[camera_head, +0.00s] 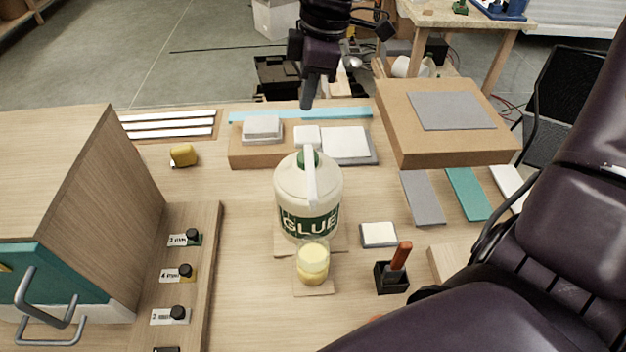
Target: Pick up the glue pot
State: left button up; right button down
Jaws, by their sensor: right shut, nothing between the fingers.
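A large cream glue jug (290,188) with a green cap, a pale handle and a green "GLUE" label stands upright mid-table on a thin wooden board. A small clear pot of yellow glue (313,268) stands upright just in front of it on its own small board (313,290). My right gripper (307,100) points down at the top centre, beyond the jug and above the far edge of the table. Its fingers look closed together and hold nothing. It is apart from both glue containers. My left gripper is not in view.
A wooden cabinet (75,160) stands at the left and a cardboard box (445,150) at the back right. A black holder with an orange-handled tool (391,277) and a pale block (378,235) stand right of the pot. My arm fills the lower right.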

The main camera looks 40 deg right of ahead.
aim_at(312, 250)
jog(key=k+j, duration=1.6)
jog(key=k, duration=0.1)
